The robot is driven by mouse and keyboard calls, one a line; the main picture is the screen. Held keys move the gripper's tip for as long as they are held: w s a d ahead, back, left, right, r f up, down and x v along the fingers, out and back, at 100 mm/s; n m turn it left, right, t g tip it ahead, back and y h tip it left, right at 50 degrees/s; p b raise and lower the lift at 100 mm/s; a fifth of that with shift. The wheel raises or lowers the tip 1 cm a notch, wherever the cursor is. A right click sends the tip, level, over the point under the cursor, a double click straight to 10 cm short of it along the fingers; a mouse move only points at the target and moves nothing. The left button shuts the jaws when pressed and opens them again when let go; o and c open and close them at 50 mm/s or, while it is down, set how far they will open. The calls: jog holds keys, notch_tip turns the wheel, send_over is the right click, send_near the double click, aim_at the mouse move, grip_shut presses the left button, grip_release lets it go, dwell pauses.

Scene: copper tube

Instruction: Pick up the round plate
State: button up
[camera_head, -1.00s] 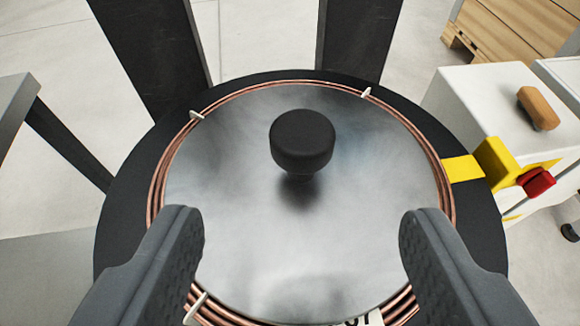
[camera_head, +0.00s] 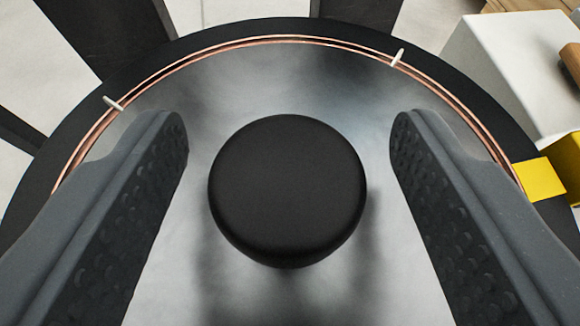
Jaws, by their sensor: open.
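The round plate (camera_head: 290,85) is a shiny grey metal disc with a black round knob (camera_head: 288,190) at its middle. It lies inside a coil of copper tube (camera_head: 290,40) on a black round base. My gripper (camera_head: 289,135) is open, with one dark finger on each side of the knob. Clear gaps show between the knob and both fingers. The near part of the plate is outside the picture, and the fingers hide parts of its sides.
White clips (camera_head: 397,58) sit over the coil at the back left and back right. A yellow bracket (camera_head: 540,178) is at the base's right edge. A white box (camera_head: 520,65) stands at the right. Dark uprights (camera_head: 110,30) rise behind the base.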

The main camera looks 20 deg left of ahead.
jog(key=shift+a, duration=0.1)
grip_shut()
